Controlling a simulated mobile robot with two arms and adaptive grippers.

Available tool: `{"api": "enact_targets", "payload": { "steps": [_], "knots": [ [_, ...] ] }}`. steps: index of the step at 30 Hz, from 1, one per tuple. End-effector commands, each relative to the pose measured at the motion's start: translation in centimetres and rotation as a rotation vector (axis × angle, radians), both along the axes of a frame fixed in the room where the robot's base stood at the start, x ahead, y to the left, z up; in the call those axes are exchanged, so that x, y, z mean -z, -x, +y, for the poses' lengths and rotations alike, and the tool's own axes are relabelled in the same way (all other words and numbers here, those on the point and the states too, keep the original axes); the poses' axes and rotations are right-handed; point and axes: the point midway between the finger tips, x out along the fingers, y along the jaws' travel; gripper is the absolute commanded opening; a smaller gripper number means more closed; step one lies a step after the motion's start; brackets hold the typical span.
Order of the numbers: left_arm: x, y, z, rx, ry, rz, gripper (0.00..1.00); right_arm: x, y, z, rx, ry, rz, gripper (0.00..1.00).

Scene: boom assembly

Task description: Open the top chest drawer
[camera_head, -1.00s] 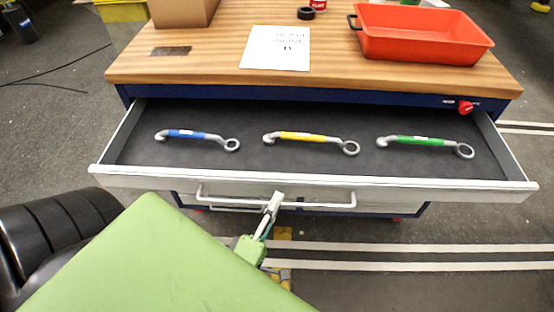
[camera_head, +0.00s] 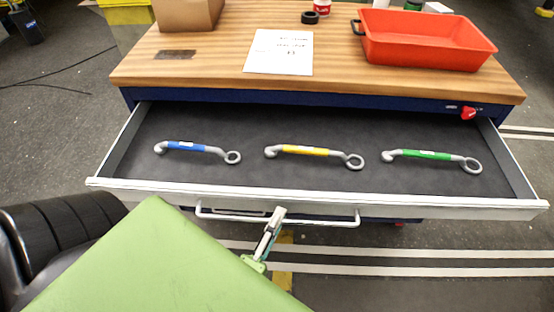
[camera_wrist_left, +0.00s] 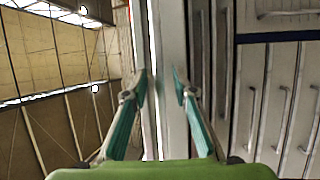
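The top chest drawer (camera_head: 320,197) stands pulled out below the wooden worktop in the head view. Its dark inside shows. A long pale bar handle (camera_head: 335,221) runs along its front. My left gripper (camera_head: 277,214) is at the middle of this handle. The exact contact is hard to see. My right gripper is in neither view.
In the drawer lie a blue wrench (camera_head: 190,147), a yellow wrench (camera_head: 310,151) and a green wrench (camera_head: 428,155), well apart. The worktop (camera_head: 210,66) holds a red tray (camera_head: 425,52), a paper sheet (camera_head: 280,52) and a cardboard box (camera_head: 187,12).

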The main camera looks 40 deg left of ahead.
Motion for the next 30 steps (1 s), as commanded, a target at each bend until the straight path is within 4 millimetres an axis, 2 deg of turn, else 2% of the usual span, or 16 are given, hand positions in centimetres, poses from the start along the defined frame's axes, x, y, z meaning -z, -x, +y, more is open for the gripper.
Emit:
{"api": "enact_targets", "payload": {
  "steps": [8, 11, 22, 27, 30],
  "knots": [
    [0.1, 0.5, -0.1, 0.000, 0.000, 0.001, 0.26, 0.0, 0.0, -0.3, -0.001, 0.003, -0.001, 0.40],
    [0.4, 1.8, -0.2, 0.000, 0.000, 0.003, 0.26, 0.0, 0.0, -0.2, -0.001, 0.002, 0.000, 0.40],
    [1.8, 9.2, -1.4, 0.001, -0.001, 0.004, 0.26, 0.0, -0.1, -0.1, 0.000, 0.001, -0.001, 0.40],
    [2.1, 11.1, -1.7, 0.000, 0.000, 0.002, 0.26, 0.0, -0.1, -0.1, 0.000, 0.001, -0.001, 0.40],
    [2.1, 11.6, -1.7, 0.000, 0.000, 0.000, 0.26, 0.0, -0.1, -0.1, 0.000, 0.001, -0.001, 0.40]
  ]
}}
